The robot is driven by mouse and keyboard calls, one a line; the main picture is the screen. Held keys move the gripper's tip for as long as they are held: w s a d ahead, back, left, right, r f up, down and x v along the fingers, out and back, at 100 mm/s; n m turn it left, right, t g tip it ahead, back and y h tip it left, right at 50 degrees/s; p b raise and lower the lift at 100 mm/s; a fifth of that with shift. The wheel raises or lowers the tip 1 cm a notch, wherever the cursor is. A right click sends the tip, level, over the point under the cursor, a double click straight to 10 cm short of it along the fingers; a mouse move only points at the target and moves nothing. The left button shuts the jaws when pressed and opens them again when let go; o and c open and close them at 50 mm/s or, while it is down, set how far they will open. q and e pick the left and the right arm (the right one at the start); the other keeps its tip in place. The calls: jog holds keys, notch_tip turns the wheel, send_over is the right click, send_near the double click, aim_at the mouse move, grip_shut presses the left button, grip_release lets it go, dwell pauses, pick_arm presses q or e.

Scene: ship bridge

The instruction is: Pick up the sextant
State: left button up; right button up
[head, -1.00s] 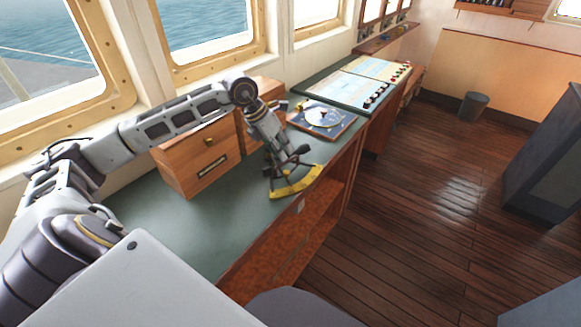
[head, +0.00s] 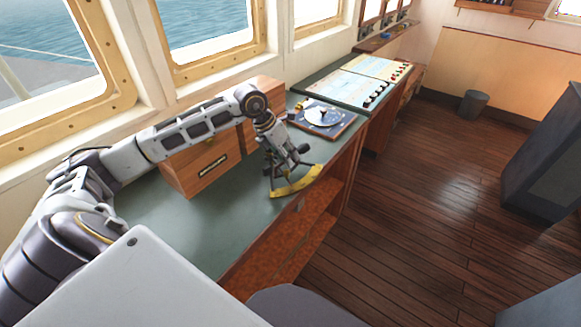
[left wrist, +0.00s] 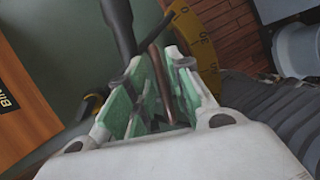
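The sextant (head: 296,184) stands on the green top of the wooden counter near its front edge, with a yellow curved scale and a dark frame. In the left wrist view its yellow numbered scale (left wrist: 196,30) shows beyond the fingers. My left gripper (left wrist: 161,62) points at the sextant, its green-padded fingers apart, with a thin reddish-brown rod between them. I see no clear contact of both pads with the sextant. In the head view the left gripper (head: 277,147) is at the upper part of the sextant and partly covers it. My right gripper is not in view.
A blue board with a white disc (head: 322,116) lies beyond the sextant. The green counter top (head: 165,225) is clear nearer me.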

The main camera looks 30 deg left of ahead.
pick_arm(q)
jog(key=c, duration=0.4)
grip_shut()
jog(key=shift+w+r, duration=0.1)
jog(key=shift+r, duration=1.25)
notch_tip(320, 180, up, 4)
jog(key=shift+r, duration=1.75)
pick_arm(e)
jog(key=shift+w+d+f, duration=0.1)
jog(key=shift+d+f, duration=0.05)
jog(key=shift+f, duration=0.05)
